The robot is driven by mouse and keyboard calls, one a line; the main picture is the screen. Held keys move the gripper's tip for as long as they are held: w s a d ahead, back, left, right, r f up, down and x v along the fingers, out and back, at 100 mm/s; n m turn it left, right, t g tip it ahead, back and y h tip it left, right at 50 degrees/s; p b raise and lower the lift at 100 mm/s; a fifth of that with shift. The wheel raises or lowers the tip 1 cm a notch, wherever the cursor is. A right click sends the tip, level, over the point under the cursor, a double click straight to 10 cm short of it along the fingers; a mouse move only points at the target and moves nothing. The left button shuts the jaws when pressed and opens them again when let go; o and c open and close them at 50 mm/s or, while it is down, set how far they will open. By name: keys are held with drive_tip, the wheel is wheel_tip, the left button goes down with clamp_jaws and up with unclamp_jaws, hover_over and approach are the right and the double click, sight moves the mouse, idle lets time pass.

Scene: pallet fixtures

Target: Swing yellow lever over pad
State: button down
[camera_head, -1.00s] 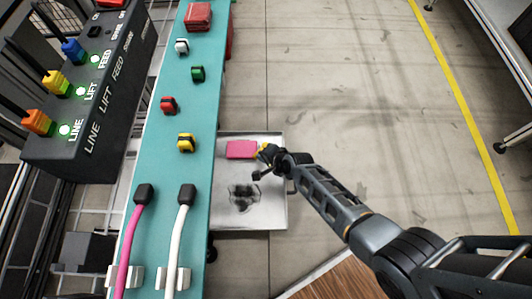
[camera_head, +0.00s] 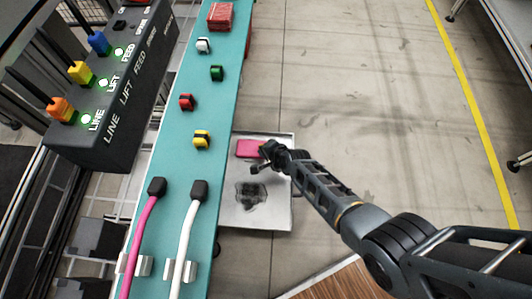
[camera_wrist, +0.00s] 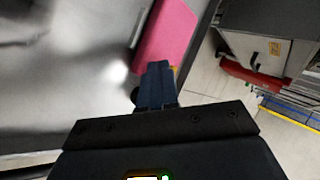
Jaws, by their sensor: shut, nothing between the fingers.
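A pink pad (camera_head: 248,148) lies on a grey metal plate (camera_head: 280,220) beside the teal conveyor; the pad also shows in the wrist view (camera_wrist: 168,35). My gripper (camera_head: 262,160) is at the pad's right side in the head view. In the wrist view its dark fingers (camera_wrist: 157,75) are shut with nothing between them, their tips close to the pad's edge. A sliver of yellow (camera_wrist: 174,69), perhaps part of the yellow lever, shows just beside the fingertips. The rest of the lever is hidden behind my gripper; I cannot tell whether they touch.
The conveyor (camera_head: 180,165) carries small yellow (camera_head: 201,140), red (camera_head: 187,102), green (camera_head: 217,73) and white (camera_head: 204,46) pieces and a red box (camera_head: 220,16). A control panel (camera_head: 125,85) with coloured lever blocks stands left. Open floor (camera_head: 360,100) lies right.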

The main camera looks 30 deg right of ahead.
drive_tip(key=shift+w+r, duration=0.1)
drive_tip(key=shift+w, duration=0.15)
idle(0.5)
drive_tip(key=shift+s+a+r+p, duration=0.1)
drive_tip(key=shift+s+r+p, duration=0.1)
drive_tip(key=shift+s+p, duration=0.1)
drive_tip(key=s+a+r+p, duration=0.2)
drive_tip(key=s+p, duration=0.1)
drive_tip(key=shift+s+a+r, duration=0.1)
drive_tip(key=shift+s+r, duration=0.15)
drive_tip(key=shift+r, duration=0.1)
drive_tip(key=s+a+r+p, duration=0.3)
drive_tip(key=s+r+p, duration=0.1)
drive_tip(key=r+p, duration=0.2)
drive_tip(key=shift+s, duration=0.4)
drive_tip(key=shift+s+d+r, duration=0.1)
